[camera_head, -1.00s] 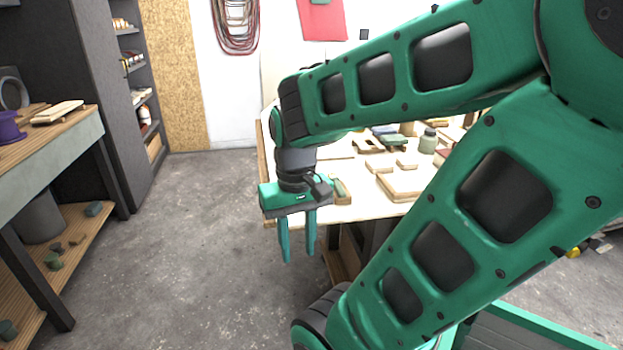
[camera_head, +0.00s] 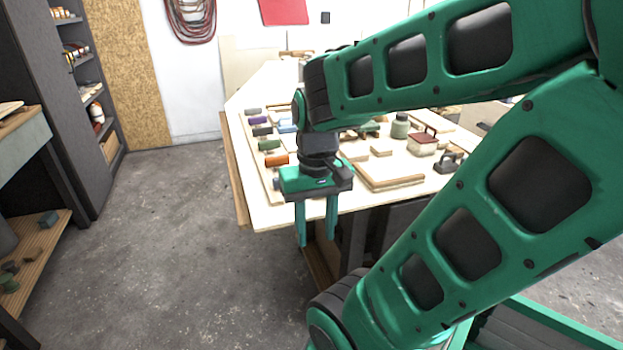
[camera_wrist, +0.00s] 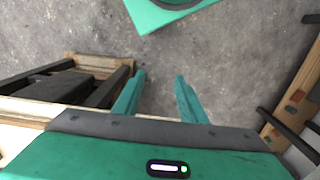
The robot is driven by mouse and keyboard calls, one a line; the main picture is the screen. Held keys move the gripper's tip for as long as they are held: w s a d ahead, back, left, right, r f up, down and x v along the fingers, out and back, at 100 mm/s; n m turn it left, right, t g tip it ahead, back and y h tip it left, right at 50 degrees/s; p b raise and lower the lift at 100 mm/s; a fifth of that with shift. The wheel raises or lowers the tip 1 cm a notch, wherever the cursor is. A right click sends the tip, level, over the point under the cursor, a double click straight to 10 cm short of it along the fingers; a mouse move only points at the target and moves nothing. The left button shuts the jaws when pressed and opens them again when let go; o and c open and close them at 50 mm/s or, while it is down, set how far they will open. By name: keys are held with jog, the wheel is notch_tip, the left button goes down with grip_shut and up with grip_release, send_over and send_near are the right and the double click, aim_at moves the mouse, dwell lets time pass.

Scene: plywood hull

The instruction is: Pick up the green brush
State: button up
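A row of small coloured pieces lies along the left side of the plywood table (camera_head: 232,122) in the head view. One of them is green (camera_head: 268,145), between a dark piece and an orange piece (camera_head: 276,160); it is too small to tell for sure that it is the green brush. My gripper (camera_head: 316,240) points down at the table's near left corner, in front of and below the row. Its fingers are apart with nothing between them. The wrist view shows the open fingers (camera_wrist: 159,80) over bare floor, with no brush in sight.
Blocks, boards, a grey-green jar (camera_head: 400,126) and a red-topped box (camera_head: 423,141) crowd the tabletop right of my gripper. Dark shelves (camera_head: 75,95) stand at the left. The floor (camera_head: 170,230) between them and the table is clear.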

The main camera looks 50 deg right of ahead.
jog(key=w+d+r, duration=0.5)
jog(key=w+d, duration=0.2)
jog(key=d, duration=0.1)
jog(key=w+d+r, duration=0.4)
jog(key=w+d, duration=0.2)
jog(key=d, duration=0.3)
notch_tip(320, 180, down, 10)
jog(key=shift+r, duration=0.15)
jog(key=shift+c, duration=0.3)
grip_shut()
